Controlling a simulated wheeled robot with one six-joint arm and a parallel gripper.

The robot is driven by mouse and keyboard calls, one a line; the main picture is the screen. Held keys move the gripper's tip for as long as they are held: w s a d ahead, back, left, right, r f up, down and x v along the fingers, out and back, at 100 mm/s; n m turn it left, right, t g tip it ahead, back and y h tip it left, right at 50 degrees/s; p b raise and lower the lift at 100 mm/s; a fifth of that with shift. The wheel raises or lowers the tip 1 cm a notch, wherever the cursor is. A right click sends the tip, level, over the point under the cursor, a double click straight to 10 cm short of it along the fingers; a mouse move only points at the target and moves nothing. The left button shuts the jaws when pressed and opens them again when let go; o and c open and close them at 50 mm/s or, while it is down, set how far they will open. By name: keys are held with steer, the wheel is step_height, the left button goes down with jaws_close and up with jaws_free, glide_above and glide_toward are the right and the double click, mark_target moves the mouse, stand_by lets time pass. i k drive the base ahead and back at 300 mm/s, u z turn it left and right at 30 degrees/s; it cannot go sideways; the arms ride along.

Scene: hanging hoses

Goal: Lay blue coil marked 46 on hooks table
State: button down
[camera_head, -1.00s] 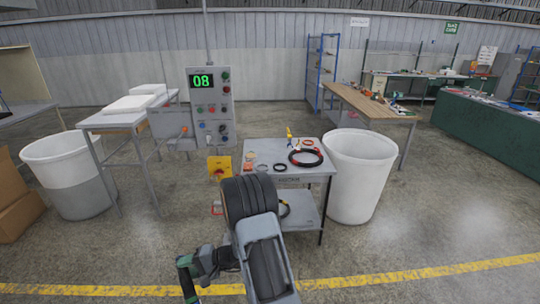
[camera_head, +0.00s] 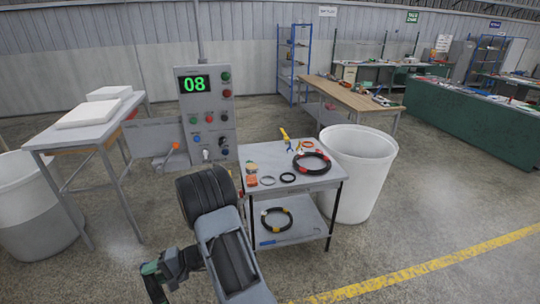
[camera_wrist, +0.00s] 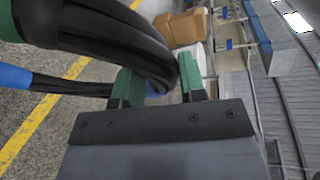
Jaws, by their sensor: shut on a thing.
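In the wrist view my gripper (camera_wrist: 158,80) has its green fingers closed around a thick black coil of hose (camera_wrist: 118,38). A blue band (camera_wrist: 14,77) and a green band show on the hose at the left edge. No number is readable on it, and much of the coil lies outside the picture. In the head view my dark arm fills the lower middle, and the held coil does not show clearly. A grey two-level table (camera_head: 328,182) stands ahead, beyond my arm. I cannot tell from any readable label whether it is the hooks table.
A black coil with red bands (camera_head: 326,168) and small rings lie on the table top. A yellow-banded coil (camera_head: 288,226) lies on its lower shelf. A white bin (camera_head: 358,175) stands right of the table, a control panel (camera_head: 207,110) left. Floor at right front is clear.

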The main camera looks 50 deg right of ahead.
mark_target(266, 155)
steer(key=i, duration=1.25)
steer(key=z, duration=2.1)
